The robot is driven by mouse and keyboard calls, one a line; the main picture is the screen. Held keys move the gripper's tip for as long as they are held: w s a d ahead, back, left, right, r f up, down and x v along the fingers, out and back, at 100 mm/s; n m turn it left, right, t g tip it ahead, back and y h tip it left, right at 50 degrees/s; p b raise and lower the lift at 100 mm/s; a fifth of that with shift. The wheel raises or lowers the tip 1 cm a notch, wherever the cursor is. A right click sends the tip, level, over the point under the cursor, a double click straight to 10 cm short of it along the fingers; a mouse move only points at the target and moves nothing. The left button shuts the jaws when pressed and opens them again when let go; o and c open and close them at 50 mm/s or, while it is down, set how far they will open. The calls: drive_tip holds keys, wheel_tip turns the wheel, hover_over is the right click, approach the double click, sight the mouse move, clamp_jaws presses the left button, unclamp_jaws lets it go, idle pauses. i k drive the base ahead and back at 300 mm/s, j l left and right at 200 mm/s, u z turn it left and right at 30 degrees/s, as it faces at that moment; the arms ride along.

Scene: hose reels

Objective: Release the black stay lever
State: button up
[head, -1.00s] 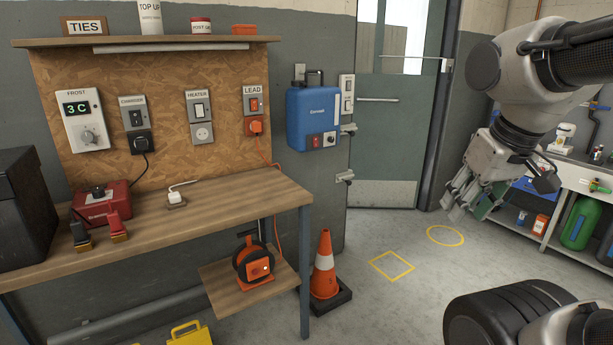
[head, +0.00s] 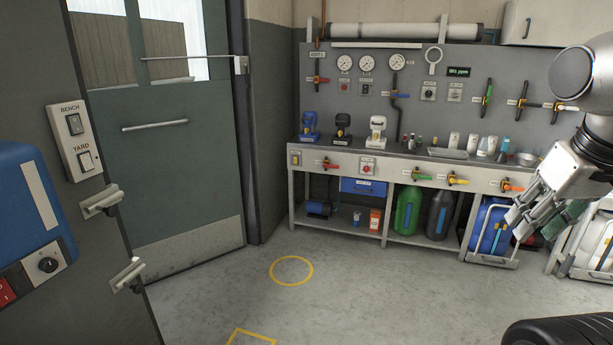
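I cannot make out a black stay lever for certain in the head view. At the right, under the bench, a blue reel (head: 490,228) stands in a white frame. A second, pale reel (head: 597,248) in a white frame is cut off by the right edge. My gripper (head: 517,224) is in the air at the right, pointing down and left, and covers part of the reel area. Its fingers look apart, with nothing visible between them.
A grey bench (head: 390,172) with coloured valve handles runs along the back wall. Green (head: 407,212) and dark (head: 440,215) bottles stand beneath it. A grey door (head: 175,165) and a blue box (head: 28,210) are at the left. The floor with a yellow circle (head: 291,271) is clear.

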sight(245, 64)
drive_tip(key=i+l, duration=0.1)
drive_tip(key=i, duration=0.85)
drive_tip(key=i+l+u, duration=0.15)
drive_tip(key=i+u, duration=0.25)
drive_tip(key=i+l+u, duration=0.45)
drive_tip(key=i, duration=0.15)
drive_tip(key=j, duration=0.1)
